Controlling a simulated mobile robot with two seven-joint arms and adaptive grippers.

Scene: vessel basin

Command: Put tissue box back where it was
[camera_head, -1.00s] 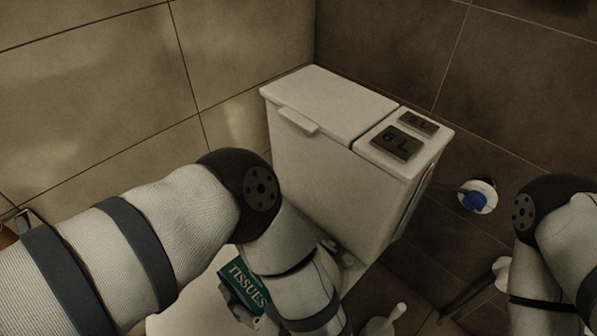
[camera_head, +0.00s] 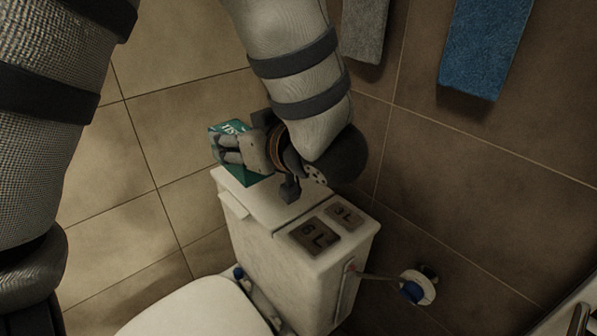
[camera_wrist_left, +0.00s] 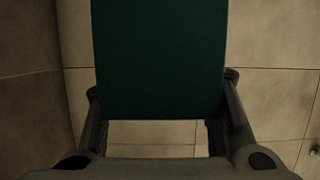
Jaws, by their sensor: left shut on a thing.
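The green tissue box (camera_head: 240,178) is held at the far left end of the white cistern lid (camera_head: 275,203), low over it or on it; I cannot tell whether it touches. My left gripper (camera_head: 228,150) reaches down from the top and is shut on the box, its fingers covering much of it. In the left wrist view the box (camera_wrist_left: 160,55) shows as a dark green face between the two fingers (camera_wrist_left: 162,88). My right gripper is not in view.
Two flush plates (camera_head: 314,235) sit on the cistern's right part. The toilet seat lid (camera_head: 195,310) lies below at front left. A valve with a blue knob (camera_head: 412,291) is on the right wall. Grey (camera_head: 365,30) and blue (camera_head: 487,45) towels hang at the back.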

